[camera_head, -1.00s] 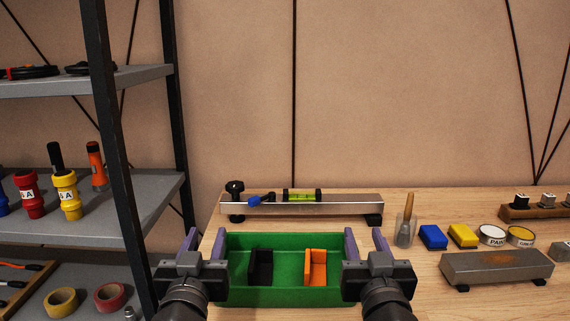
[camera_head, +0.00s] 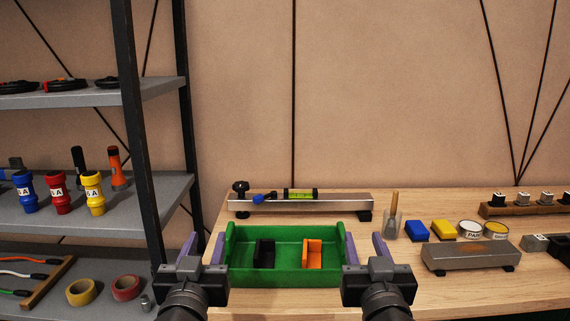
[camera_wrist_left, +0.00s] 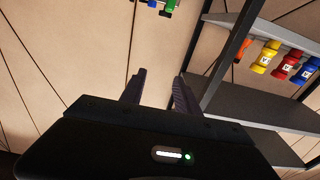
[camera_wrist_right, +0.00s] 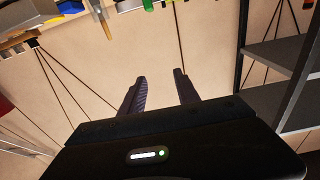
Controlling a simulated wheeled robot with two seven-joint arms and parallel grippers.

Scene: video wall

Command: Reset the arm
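My left gripper (camera_head: 203,248) is at the left end of the green bin in the head view. Its two purple fingers stand apart with nothing between them, and the left wrist view also shows the fingers (camera_wrist_left: 157,88) apart. My right gripper (camera_head: 364,249) is at the bin's right end. Its fingers are apart and empty, as the right wrist view also shows at its fingertips (camera_wrist_right: 161,78). Both grippers appear in front of the bin in the head view; neither visibly holds it.
The green bin (camera_head: 288,281) holds a black part (camera_head: 264,254) and an orange part (camera_head: 313,255) on the wooden table (camera_head: 445,283). A metal rail (camera_head: 340,202) lies behind. A grey block (camera_head: 470,257) is at right. A shelf rack (camera_head: 160,192) with colored flashlights stands at left.

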